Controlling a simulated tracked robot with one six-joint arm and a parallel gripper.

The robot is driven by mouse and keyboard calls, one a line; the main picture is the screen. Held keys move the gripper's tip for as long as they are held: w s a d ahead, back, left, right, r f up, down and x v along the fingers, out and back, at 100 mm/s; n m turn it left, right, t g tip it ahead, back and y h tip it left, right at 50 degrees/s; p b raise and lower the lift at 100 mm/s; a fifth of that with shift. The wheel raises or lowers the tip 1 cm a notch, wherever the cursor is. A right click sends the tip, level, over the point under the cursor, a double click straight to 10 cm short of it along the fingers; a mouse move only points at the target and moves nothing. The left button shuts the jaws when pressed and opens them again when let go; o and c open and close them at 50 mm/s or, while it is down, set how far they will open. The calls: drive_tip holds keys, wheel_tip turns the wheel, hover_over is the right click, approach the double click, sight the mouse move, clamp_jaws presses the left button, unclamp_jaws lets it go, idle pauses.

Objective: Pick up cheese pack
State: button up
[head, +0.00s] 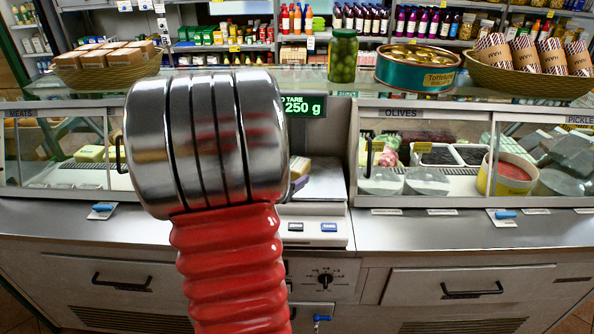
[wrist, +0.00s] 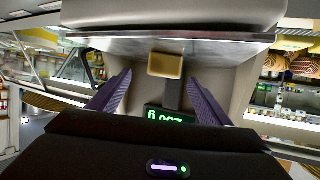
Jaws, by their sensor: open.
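The cheese pack, a small tan-yellow block (head: 299,168), sits on the scale (head: 325,190), partly hidden behind my arm in the head view. In the wrist view the block (wrist: 165,65) shows ahead, between the lines of the two fingers. My gripper (wrist: 160,77) is open and empty, with its two purple fingers spread either side of the block and apart from it. A green display reading 250 g (head: 304,106) is above the scale and shows upside down in the wrist view (wrist: 167,115).
A glass shelf above the counter holds a green jar (head: 343,56), a teal tin (head: 417,68) and baskets of goods (head: 530,82). Glass display cases stand left (head: 75,150) and right (head: 470,160) of the scale. The steel counter front is mostly clear.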

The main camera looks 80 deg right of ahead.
sight(297, 168)
drive_tip(key=shift+x, duration=2.3)
drive_tip(key=shift+w+x, duration=0.2)
drive_tip(key=shift+x, duration=1.05)
drive_tip(key=shift+w+x, duration=0.2)
drive_tip(key=shift+x, duration=1.1)
drive_tip(key=shift+d+r, duration=0.15)
drive_tip(key=shift+r, duration=0.05)
drive_tip(key=shift+c, duration=0.5)
drive_tip(key=c, duration=1.3)
drive_tip(key=shift+r, duration=5.05)
drive_tip(key=shift+c, duration=0.2)
